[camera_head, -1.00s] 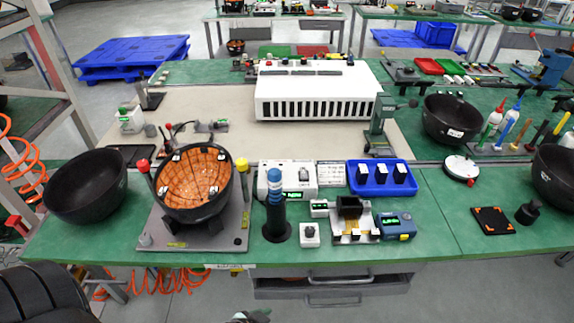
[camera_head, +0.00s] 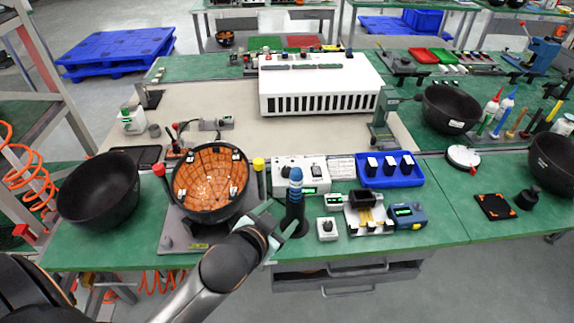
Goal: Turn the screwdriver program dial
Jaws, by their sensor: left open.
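The blue-topped black screwdriver (camera_head: 295,190) stands upright in a dark holder at the middle of the bench in the head view. Behind it is a white controller box (camera_head: 286,174) with a small dark dial (camera_head: 317,171) and a green display. A small white box (camera_head: 327,234) with a black knob (camera_head: 327,224) stands to the right of the screwdriver. The labels are too small to tell which is the program dial. My left gripper (camera_head: 281,222) is open, its pale green fingers just left of and in front of the screwdriver, partly hiding its base. My right gripper is not in view.
An orange-lined black bowl (camera_head: 203,209) on a grey fixture stands close left of my left gripper. A blue tray (camera_head: 375,182), a small fixture (camera_head: 363,222) and a blue meter (camera_head: 408,216) stand to the right. Bare green bench (camera_head: 447,225) lies farther right.

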